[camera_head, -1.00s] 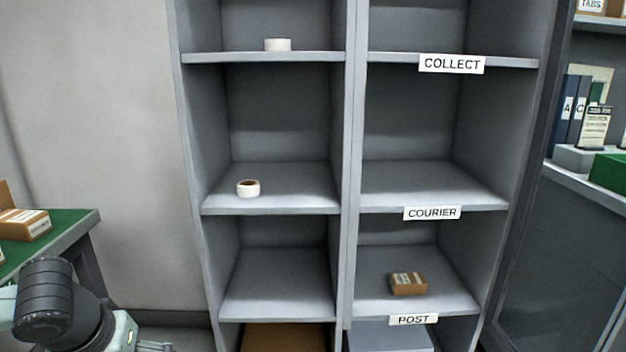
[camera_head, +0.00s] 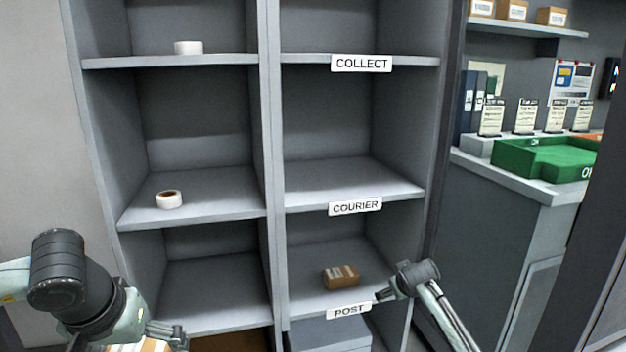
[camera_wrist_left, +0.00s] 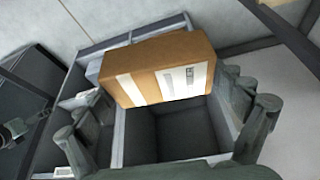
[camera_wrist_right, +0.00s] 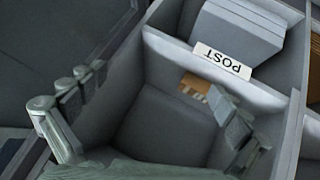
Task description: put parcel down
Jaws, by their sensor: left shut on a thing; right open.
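A brown cardboard parcel with white labels (camera_wrist_left: 165,72) is held in my left gripper (camera_wrist_left: 160,125). In the head view only a sliver of this parcel (camera_head: 152,346) shows at the bottom edge, beside my left gripper (camera_head: 168,335). My right gripper (camera_head: 382,293) is open and empty in front of the lower right shelf, near the POST label (camera_head: 348,310). A smaller brown parcel (camera_head: 341,276) sits on that POST shelf. In the right wrist view it (camera_wrist_right: 194,84) is partly hidden behind a finger.
The grey shelf unit has compartments labelled COLLECT (camera_head: 361,64) and COURIER (camera_head: 355,206), whose visible floors are bare. White tape rolls (camera_head: 169,200) sit on left shelves. A counter with a green tray (camera_head: 545,160) stands at right.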

